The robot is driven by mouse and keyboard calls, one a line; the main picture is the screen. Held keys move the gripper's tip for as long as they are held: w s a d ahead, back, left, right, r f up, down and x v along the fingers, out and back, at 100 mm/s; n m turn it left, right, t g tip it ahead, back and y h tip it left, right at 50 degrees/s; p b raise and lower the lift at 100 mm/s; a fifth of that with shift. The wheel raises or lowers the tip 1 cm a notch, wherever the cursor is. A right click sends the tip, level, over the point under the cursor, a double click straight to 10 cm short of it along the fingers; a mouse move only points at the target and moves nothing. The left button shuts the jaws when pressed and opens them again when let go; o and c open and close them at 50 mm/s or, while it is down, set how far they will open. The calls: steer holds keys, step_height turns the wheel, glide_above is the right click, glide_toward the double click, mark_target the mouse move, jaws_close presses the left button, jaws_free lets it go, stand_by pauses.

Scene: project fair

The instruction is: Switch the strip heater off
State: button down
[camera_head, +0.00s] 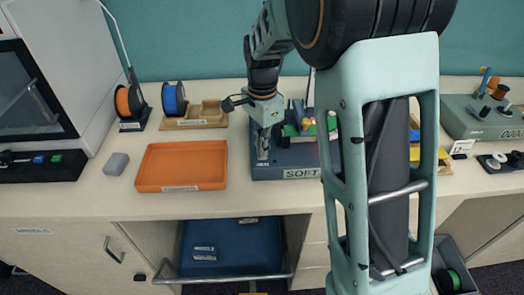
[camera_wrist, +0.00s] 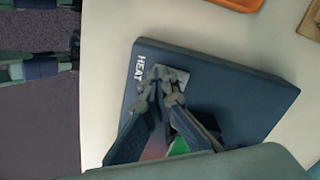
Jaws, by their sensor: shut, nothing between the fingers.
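The dark blue unit, which I take for the strip heater (camera_head: 292,158), stands on the bench in the middle of the head view. Its front label begins "SOFT"; the rest is hidden by my own body. In the wrist view, the heater (camera_wrist: 245,95) has white "HEAT" lettering beside a small grey plate (camera_wrist: 182,74). My gripper (camera_head: 263,160) is shut and empty, pointing down at the heater's left end. In the wrist view, my gripper (camera_wrist: 163,72) has its fingertips over the grey plate. They cover part of it, so the switch and its position cannot be made out. Whether the fingertips touch is unclear.
An orange tray (camera_head: 181,183) lies left of the heater, with a small grey block (camera_head: 117,164) beyond it. An orange spool (camera_head: 128,101) and a blue spool (camera_head: 174,98) stand behind. Green and yellow items sit at the heater's back. Bench between tray and heater is clear.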

steer(key=shift+r+p, duration=2.85)
steer(key=shift+r, duration=0.65)
